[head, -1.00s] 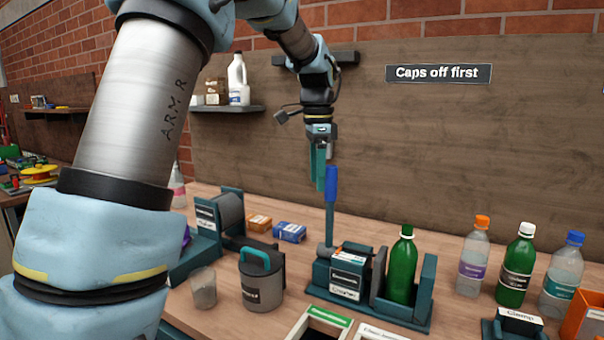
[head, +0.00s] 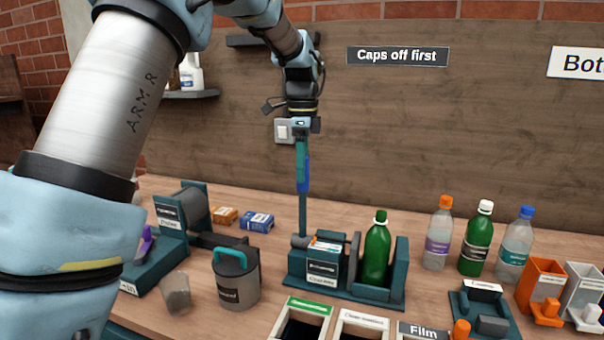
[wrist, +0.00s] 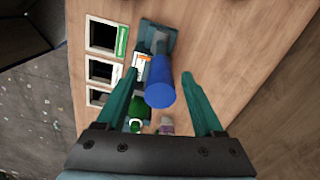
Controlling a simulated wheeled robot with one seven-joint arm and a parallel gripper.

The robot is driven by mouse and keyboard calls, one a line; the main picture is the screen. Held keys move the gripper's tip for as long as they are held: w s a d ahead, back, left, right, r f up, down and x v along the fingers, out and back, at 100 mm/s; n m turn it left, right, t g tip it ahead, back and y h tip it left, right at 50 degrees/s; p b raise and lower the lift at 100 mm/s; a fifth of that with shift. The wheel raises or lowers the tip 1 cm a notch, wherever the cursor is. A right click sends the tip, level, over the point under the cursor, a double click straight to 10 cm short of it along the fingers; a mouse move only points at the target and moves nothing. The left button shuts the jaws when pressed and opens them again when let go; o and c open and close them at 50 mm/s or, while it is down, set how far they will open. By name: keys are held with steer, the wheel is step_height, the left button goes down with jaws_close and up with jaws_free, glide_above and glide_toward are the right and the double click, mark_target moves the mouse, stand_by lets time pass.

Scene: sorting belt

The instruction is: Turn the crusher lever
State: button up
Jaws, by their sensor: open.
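The crusher (head: 326,268) is a dark teal machine on the bench, with a labelled block at its left end. Its lever stands upright at the left side, a teal rod (head: 302,214) topped by a blue handle (head: 303,174). A green bottle (head: 377,252) stands upright in the crusher's bay. My gripper (head: 302,160) is at the blue handle, pointing down. In the wrist view the blue handle (wrist: 160,82) lies between the two open teal fingers, with a gap visible on each side. In the head view the fingers partly cover the handle's top.
Left of the crusher stand a grey pot with teal handle (head: 236,280), a clear cup (head: 175,293) and a roller machine (head: 182,212). Several bottles (head: 438,235) stand to the right. Open bins (head: 303,322) lie in front.

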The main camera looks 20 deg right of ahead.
mark_target(303, 201)
steer(key=shift+f, duration=1.4)
jaws_close()
stand_by(0.5)
